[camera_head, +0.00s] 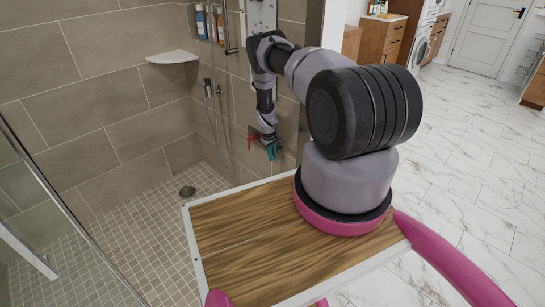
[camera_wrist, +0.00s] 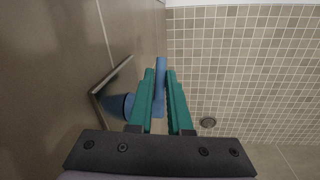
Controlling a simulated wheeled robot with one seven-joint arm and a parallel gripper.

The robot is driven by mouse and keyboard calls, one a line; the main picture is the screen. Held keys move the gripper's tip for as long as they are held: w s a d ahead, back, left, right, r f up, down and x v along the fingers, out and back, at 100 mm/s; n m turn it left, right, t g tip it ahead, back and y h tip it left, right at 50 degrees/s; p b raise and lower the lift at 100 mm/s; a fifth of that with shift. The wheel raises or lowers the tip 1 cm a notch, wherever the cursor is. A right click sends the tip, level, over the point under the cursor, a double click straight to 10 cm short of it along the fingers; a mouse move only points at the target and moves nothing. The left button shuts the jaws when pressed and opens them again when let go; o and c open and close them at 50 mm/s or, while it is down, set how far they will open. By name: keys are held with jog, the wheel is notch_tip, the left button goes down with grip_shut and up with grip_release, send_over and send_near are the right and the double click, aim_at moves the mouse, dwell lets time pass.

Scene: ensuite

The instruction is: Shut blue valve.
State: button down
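The blue valve shows in the wrist view as a long blue lever (camera_wrist: 160,68) with a round blue base (camera_wrist: 117,106) on a square wall plate (camera_wrist: 102,94). My gripper (camera_wrist: 161,74) has one teal finger on each side of the lever. The gap between the fingers is narrow, and I cannot tell whether both fingers press on the lever. In the head view my gripper (camera_head: 274,151) is low at the shower wall, just right of a red valve handle (camera_head: 253,139). The blue lever is not clearly visible there, as my gripper covers that spot.
The shower floor (camera_head: 140,235) is clear, with a round drain (camera_head: 187,191). A hose (camera_head: 216,125) hangs on the wall left of the red handle. A corner shelf (camera_head: 172,57) and bottles (camera_head: 210,22) are higher up.

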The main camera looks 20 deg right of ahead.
jog(key=shift+f+t, duration=0.1)
jog(key=shift+t, duration=0.2)
jog(key=shift+s+d+f+t+y, duration=0.1)
jog(key=shift+f+t+y, duration=0.3)
jog(key=shift+t, duration=0.5)
jog(key=t, duration=0.1)
jog(key=f+t+y, duration=0.1)
jog(key=t, duration=0.1)
jog(key=shift+m, duration=0.3)
jog(key=t, duration=0.2)
jog(key=w+t+y, duration=0.1)
jog(key=shift+a+f, duration=0.25)
jog(key=shift+f, duration=0.1)
jog(key=shift+w+a+f+t+y, duration=0.1)
jog(key=shift+w+t+y, duration=0.15)
jog(key=shift+t, duration=0.6)
jog(key=shift+w+a+f+t+y, duration=0.1)
jog(key=shift+t+y, duration=0.25)
jog(key=shift+t, duration=0.5)
jog(key=c, duration=0.8)
grip_release()
jog(key=shift+c, duration=0.2)
jog(key=shift+w, duration=0.1)
